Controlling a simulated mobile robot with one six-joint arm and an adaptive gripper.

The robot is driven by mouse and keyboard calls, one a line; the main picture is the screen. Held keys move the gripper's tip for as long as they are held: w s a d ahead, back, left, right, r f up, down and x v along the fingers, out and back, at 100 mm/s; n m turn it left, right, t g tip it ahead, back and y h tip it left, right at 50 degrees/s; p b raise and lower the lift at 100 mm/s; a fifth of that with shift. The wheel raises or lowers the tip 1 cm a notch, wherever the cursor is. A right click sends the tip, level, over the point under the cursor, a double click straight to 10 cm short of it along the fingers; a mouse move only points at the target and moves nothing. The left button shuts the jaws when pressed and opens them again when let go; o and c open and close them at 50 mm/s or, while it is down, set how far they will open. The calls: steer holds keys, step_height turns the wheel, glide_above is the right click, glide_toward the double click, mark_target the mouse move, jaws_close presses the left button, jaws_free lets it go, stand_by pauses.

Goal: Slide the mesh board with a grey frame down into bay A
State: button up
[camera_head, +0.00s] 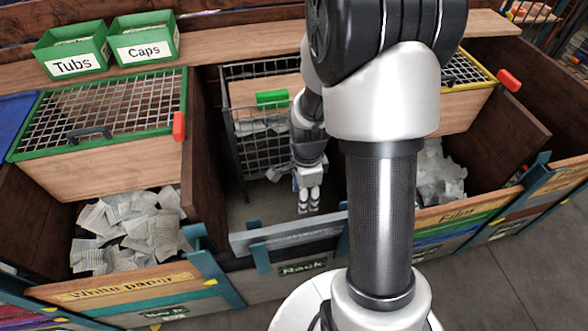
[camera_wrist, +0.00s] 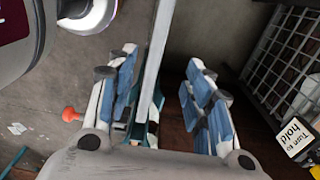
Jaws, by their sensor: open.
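I cannot clearly make out a separate mesh board with a grey frame. Dark grey wire mesh (camera_head: 262,150) stands in the middle section behind my gripper, and wire mesh (camera_wrist: 284,55) shows at the right of the wrist view. My gripper (camera_head: 309,208) points down, open and empty, just behind a pale grey bar (camera_head: 275,238) above the "Rack" label. In the wrist view, a pale grey bar (camera_wrist: 158,50) runs between the open fingers (camera_wrist: 165,90); I cannot tell its depth or contact. No bay A label is readable.
At left, a green-framed mesh lid (camera_head: 110,105) sits above a bay of white paper (camera_head: 125,230). A yellow-framed mesh (camera_head: 462,70) is at right, above the "Film" bay, partly hidden by my arm. Teal posts (camera_head: 205,270) rise at the bay fronts. Green bins (camera_head: 70,48) stand behind.

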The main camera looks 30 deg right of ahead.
mark_target(304, 223)
step_height(304, 223, down, 17)
steer(key=b, duration=0.5)
steer(key=shift+s, duration=0.1)
steer(key=shift+c, duration=0.2)
jaws_close()
stand_by(0.3)
steer(key=c, duration=0.6)
jaws_free()
steer(key=shift+c, duration=0.2)
jaws_close()
